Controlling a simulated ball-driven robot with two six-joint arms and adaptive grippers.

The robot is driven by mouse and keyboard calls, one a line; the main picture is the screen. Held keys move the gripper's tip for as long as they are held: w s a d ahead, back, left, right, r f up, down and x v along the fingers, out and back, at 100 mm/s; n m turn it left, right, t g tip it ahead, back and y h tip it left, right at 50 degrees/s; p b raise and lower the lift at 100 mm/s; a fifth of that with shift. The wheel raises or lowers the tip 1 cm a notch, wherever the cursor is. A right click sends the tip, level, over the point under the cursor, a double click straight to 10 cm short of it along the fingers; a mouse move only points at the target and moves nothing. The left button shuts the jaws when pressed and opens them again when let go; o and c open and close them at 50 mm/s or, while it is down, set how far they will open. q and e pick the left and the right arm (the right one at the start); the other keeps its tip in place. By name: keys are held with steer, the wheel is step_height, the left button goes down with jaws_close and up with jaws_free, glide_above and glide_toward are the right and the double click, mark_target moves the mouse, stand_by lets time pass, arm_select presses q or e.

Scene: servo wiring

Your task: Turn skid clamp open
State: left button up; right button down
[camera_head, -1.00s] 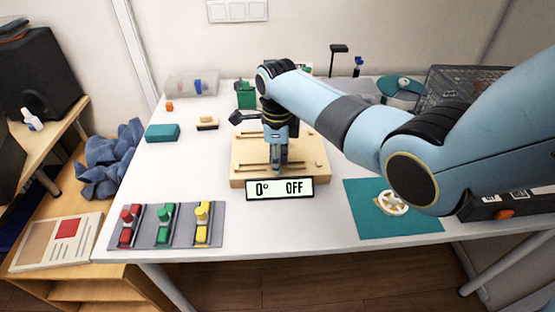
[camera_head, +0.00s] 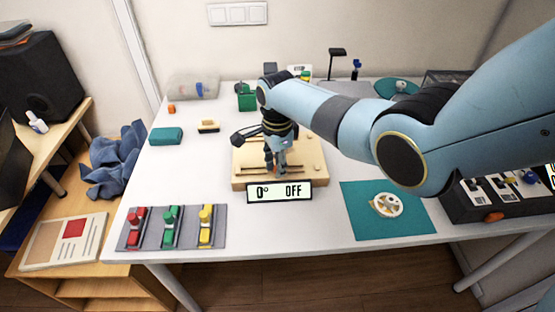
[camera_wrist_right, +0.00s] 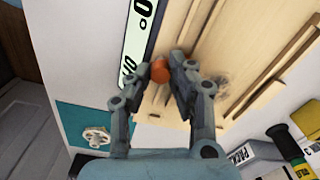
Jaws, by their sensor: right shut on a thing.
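The wooden board (camera_head: 309,160) stands on the white table, with a display (camera_head: 279,193) reading "0° OFF" along its front edge. My right gripper (camera_head: 277,168) is low over the front part of the board. In the right wrist view, its fingers (camera_wrist_right: 162,70) are shut on a small orange knob (camera_wrist_right: 160,72), which I take to be the clamp's; it sits beside the display. The knob's exact turn angle cannot be told. My left gripper is not in view.
Red, green and yellow clamps stand on a grey strip (camera_head: 188,240) at front left. A teal mat (camera_head: 360,222) with a pale wheel (camera_head: 388,205) lies at front right. A black switch box (camera_head: 470,212) is at the right edge. The table left of the board is mostly clear.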

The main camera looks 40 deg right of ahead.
steer(key=n+p, duration=0.1)
steer(key=n, duration=0.4)
steer(key=shift+n+p, duration=0.3)
steer(key=shift+p, duration=0.05)
steer(key=n+p, duration=0.1)
steer(key=n, duration=0.5)
stand_by(0.4)
steer(key=c, duration=1.2)
jaws_free()
steer(key=shift+w, duration=0.1)
step_height(320, 180, up, 12)
steer(key=shift+f, duration=0.1)
